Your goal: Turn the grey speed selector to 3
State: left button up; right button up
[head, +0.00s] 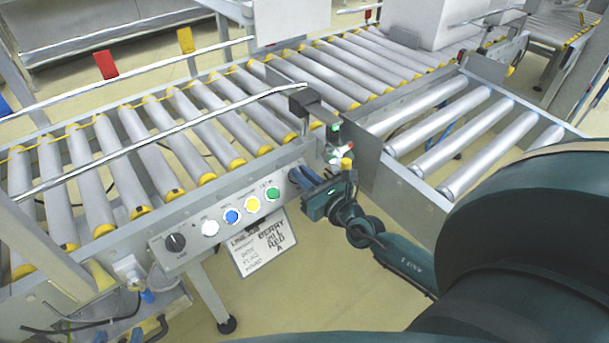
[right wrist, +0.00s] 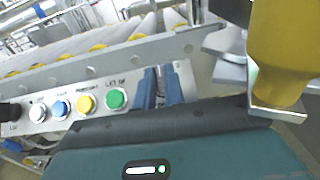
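A control panel (head: 217,219) on the conveyor's front rail carries a dark knob (head: 175,242) at its left end, then white, blue, yellow and green buttons. No plainly grey selector shows, and I cannot read a 3. My right gripper (head: 299,177) has its blue fingers at the panel's right end, just right of the green button (head: 271,193). In the right wrist view the two fingers (right wrist: 160,88) stand close together, with a narrow light-grey strip between them. They cover that part of the panel, so whether they hold something is unclear. My left gripper is out of view.
Roller conveyors (head: 150,140) run behind the panel, and a side conveyor (head: 470,140) joins at the right. A yellow-topped fitting (head: 346,163) is close by my right gripper. A paper label (head: 258,243) hangs below the panel. Open floor lies in front.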

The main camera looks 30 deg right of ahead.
grip_shut()
